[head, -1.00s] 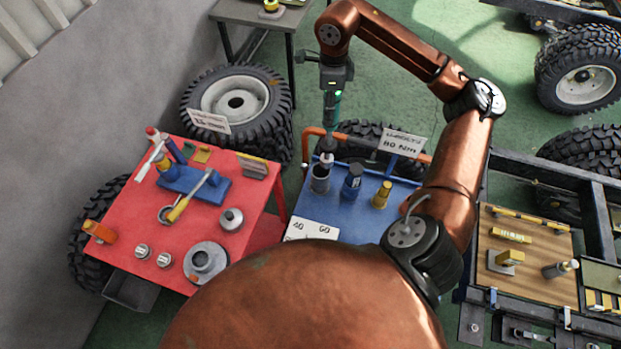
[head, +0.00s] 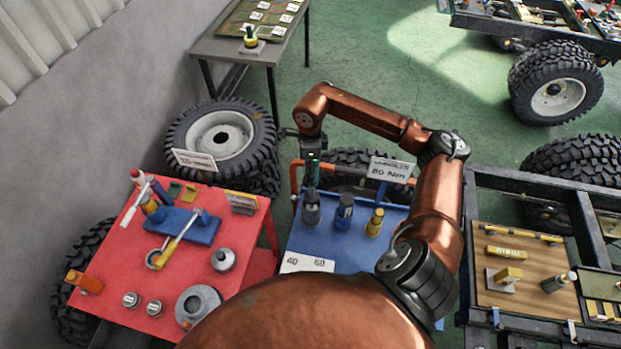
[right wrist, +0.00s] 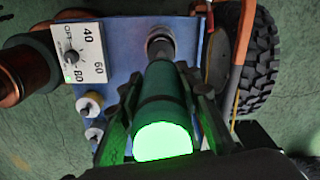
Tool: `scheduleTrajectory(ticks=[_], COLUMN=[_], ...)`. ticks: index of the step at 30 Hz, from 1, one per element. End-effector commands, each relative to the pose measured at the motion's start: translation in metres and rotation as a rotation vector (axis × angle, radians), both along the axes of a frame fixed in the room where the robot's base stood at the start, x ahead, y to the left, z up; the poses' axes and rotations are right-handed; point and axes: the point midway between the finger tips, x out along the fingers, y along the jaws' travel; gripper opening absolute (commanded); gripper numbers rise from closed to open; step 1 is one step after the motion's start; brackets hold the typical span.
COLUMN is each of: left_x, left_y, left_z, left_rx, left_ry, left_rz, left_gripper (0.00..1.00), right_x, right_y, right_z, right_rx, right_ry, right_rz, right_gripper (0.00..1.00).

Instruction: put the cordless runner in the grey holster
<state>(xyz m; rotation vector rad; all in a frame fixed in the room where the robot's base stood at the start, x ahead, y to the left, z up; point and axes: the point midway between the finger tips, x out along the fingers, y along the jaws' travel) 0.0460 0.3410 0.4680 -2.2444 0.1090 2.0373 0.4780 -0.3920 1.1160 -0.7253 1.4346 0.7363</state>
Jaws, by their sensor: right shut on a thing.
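The cordless runner, a dark tool with a teal-green body, shows in the head view (head: 312,172) and in the right wrist view (right wrist: 160,105), its rear end glowing green. My right gripper (right wrist: 165,92) is shut on its body. The runner is upright over the grey holster (head: 311,212) on the blue stand, its lower end at or inside the holster mouth. In the right wrist view its narrow nose reaches the holster's round rim (right wrist: 160,40); how deep it sits is hidden. My left gripper is in neither view.
A blue holster (head: 343,212) and a yellow holster (head: 374,223) stand just right of the grey one. An orange rail (head: 294,178) and an 80 Nm sign (head: 391,170) border the stand. A red table (head: 130,240) with tools is at left.

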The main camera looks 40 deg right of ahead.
Motion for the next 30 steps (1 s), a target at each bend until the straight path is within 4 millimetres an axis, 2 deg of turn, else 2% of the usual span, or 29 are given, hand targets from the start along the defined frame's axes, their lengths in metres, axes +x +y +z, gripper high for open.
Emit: scheduleTrajectory(ticks=[8, 17, 28, 29, 30], left_x=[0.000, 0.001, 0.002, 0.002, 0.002], left_y=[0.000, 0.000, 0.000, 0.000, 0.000], left_z=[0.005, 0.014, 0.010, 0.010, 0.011], left_rx=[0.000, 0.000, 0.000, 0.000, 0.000], left_ry=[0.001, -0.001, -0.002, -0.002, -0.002], left_rz=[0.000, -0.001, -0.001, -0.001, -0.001], left_gripper=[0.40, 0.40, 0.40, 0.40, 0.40], right_x=[0.001, 0.000, 0.000, -0.001, -0.001], right_y=[0.000, 0.000, -0.001, -0.001, -0.001], right_z=[-0.017, -0.050, -0.056, -0.057, -0.057], right_rx=[0.001, 0.002, 0.001, 0.000, 0.000], right_ry=[-0.003, -0.002, -0.004, -0.001, -0.001], right_rz=[-0.001, -0.002, -0.002, -0.002, -0.002], right_gripper=[0.00, 0.00, 0.00, 0.32, 0.35])
